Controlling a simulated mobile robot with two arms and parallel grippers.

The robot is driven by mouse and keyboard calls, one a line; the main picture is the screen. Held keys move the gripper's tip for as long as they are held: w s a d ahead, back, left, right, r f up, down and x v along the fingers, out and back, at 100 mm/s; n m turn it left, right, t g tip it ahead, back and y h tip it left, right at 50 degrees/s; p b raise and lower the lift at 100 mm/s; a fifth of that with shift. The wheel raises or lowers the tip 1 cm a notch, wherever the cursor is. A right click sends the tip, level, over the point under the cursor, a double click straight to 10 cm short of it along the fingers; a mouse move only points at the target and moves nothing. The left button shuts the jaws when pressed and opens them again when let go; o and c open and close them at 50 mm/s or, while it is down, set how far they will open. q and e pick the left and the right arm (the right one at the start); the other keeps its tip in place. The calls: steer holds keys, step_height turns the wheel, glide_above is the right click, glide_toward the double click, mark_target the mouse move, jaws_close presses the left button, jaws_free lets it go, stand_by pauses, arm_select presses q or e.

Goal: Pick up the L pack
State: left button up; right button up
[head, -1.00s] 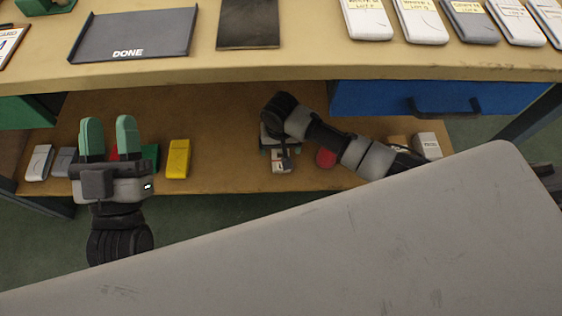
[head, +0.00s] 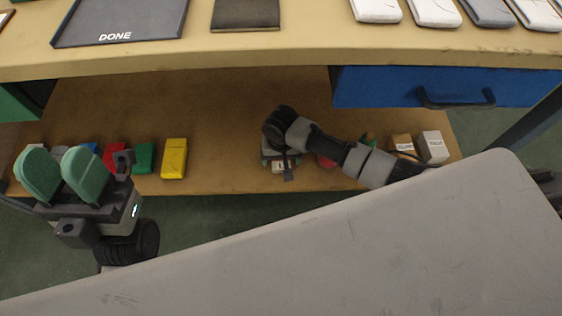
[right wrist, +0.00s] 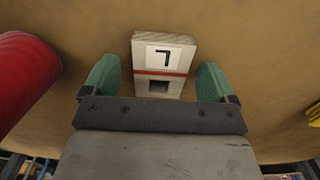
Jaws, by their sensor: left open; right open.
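The L pack (right wrist: 163,55) is a pale block with a red band and a black L on a white label. It lies on the lower shelf (head: 225,120). In the right wrist view it sits between the two green fingers of my right gripper (right wrist: 160,78), with a gap showing on each side. In the head view my right gripper (head: 280,158) covers most of the pack (head: 279,168). My left gripper (head: 60,172) is open and empty, fingers up, in front of the shelf's left end.
Yellow (head: 174,158), green (head: 145,157) and red (head: 115,154) packs stand left on the shelf. A red roll (right wrist: 25,80) lies beside the L pack. White (head: 433,147) and brown (head: 402,143) boxes stand right. A blue drawer (head: 380,88) hangs above.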

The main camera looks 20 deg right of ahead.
steer(key=shift+f, duration=0.15)
steer(key=shift+c, duration=0.4)
steer(key=c, duration=0.9)
